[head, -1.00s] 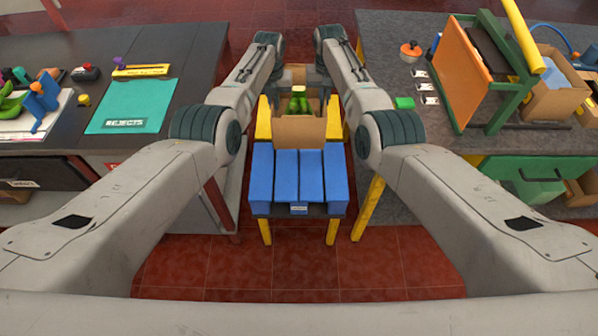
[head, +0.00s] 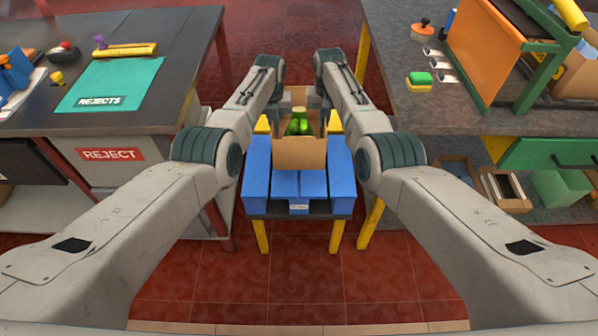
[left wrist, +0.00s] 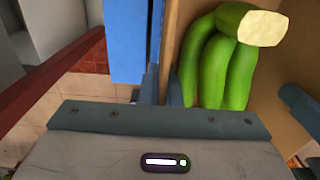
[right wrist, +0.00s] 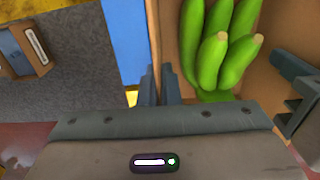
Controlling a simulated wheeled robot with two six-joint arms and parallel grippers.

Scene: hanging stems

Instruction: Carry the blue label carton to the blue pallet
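The carton (head: 299,154) is an open brown cardboard box holding green bananas (head: 299,122). No blue label is visible on the sides I see. My left gripper (left wrist: 163,92) is shut on one carton wall, with bananas beside it in the left wrist view (left wrist: 215,65). My right gripper (right wrist: 160,88) is shut on the opposite wall. The blue pallet (head: 257,178) has blue slats on a yellow-legged stand. The carton is over its middle slats in the head view; I cannot tell whether it touches them. The fingertips are hard to see in the head view.
A dark table on the left bears a teal rejects mat (head: 112,84). A grey table on the right (head: 430,115) bears a green and yellow sponge (head: 419,80) and an orange panel (head: 482,55). Both tables stand close beside my arms. Red tiled floor is clear in front.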

